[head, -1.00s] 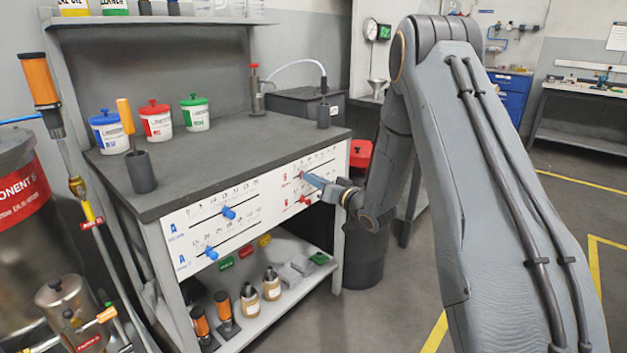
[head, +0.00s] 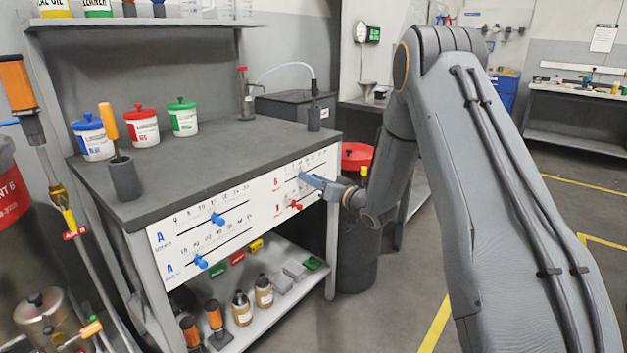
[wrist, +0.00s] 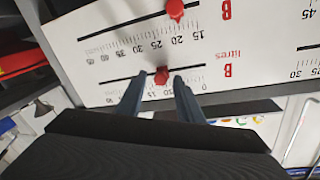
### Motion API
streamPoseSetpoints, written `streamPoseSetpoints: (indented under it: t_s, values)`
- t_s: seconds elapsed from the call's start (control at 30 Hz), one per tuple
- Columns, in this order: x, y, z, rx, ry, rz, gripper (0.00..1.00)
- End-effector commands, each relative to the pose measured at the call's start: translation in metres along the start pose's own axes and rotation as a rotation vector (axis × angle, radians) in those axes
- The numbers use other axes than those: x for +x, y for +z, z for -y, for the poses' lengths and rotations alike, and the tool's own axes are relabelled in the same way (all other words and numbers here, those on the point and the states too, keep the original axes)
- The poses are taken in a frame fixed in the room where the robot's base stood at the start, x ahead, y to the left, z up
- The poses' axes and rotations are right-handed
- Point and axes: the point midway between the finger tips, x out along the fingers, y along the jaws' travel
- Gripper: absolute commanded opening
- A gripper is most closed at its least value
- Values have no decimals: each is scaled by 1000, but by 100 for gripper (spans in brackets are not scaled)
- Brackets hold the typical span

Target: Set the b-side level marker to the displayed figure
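The white panel (head: 250,212) on the bench front carries two B scales at its right end. The wrist view shows the panel upside down, with the red B "litres" marker (wrist: 162,77) on the slot nearest my gripper. My gripper (wrist: 160,82) is open, with one blue-grey finger on each side of this marker. Small gaps seem to show; I cannot tell whether either finger touches it. The other red B marker (wrist: 175,9) sits farther off and also shows in the head view (head: 296,205). The head view shows my gripper (head: 312,181) at the upper B scale, hiding its marker.
Two blue A markers (head: 217,219) sit on the panel's left half. Tubs and a grey holder (head: 124,178) stand on the bench top (head: 215,155). A dial with a green-edged display (head: 374,35) is at the back, too small to read. Open floor lies to the right.

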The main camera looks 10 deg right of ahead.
Motion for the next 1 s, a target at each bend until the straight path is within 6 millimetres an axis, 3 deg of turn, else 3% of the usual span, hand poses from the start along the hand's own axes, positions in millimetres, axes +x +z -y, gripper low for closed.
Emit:
streamPoseSetpoints:
  t_s: [0.17,0.6,1.0]
  values:
    - [-8,-1,-1,-1,1,0,34]
    - [-71,-1,-1,0,2,-1,34]
    - [-78,0,0,0,0,0,34]
